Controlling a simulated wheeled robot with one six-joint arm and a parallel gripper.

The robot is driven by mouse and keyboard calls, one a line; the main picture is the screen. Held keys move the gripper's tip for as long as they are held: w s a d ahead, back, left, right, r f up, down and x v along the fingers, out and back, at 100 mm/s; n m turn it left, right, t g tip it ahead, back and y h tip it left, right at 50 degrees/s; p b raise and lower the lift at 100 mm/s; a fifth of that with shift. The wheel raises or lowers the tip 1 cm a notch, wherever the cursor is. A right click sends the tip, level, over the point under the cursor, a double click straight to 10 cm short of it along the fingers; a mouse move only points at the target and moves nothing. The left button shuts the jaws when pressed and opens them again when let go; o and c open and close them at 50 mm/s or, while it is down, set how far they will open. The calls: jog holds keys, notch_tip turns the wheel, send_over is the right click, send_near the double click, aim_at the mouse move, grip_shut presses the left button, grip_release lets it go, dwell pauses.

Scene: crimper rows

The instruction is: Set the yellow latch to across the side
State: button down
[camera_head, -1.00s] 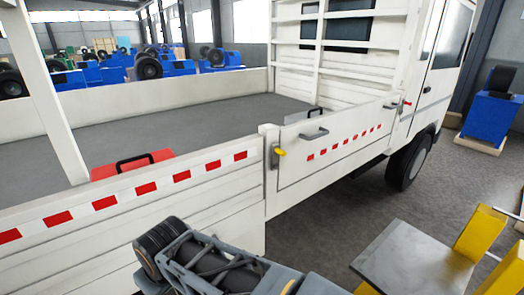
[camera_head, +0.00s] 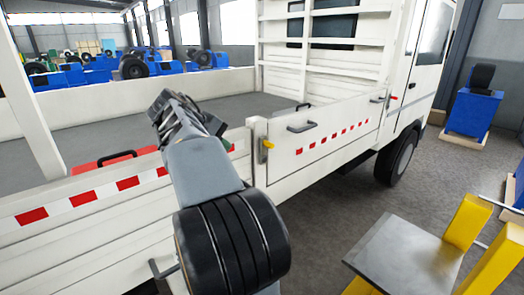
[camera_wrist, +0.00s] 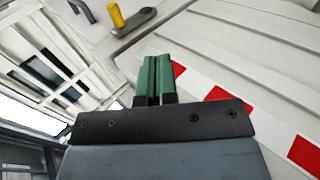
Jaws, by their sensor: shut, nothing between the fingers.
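The yellow latch (camera_head: 268,144) sits on a grey plate on the post of the white truck's side wall, in the middle of the head view. Its yellow handle lies roughly level there. In the wrist view the yellow latch (camera_wrist: 117,15) shows at the top, joined to a dark grey lever. My gripper (camera_wrist: 156,62) has green fingers that are shut together with nothing between them. It is apart from the latch, with the fingers in front of the white side panel. In the head view my arm hides most of the gripper, left of the latch.
The white side panel (camera_head: 330,138) has a grey handle (camera_head: 301,127) and red-white tape. A second, red-tipped latch (camera_head: 392,98) is near the cab. A red case (camera_head: 100,163) stands in the truck bed. A yellow and grey bench (camera_head: 405,255) stands at the lower right.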

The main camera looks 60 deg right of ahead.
jog(key=shift+s+d+r+m+g, duration=0.2)
jog(key=shift+d+r+g, duration=0.1)
jog(key=shift+d, duration=0.25)
jog(key=shift+s+d+r+m+g, duration=0.1)
jog(key=shift+s+d+r+g, duration=0.15)
jog(key=shift+d, duration=0.25)
jog(key=p, duration=0.2)
send_near(262, 146)
jog(key=shift+s+d+f, duration=0.9)
jog(key=shift+s+f, duration=0.25)
jog(key=shift+s, duration=0.05)
jog(key=shift+s+d+f, duration=0.9)
jog(key=shift+s+f, duration=0.25)
jog(key=shift+s, duration=0.05)
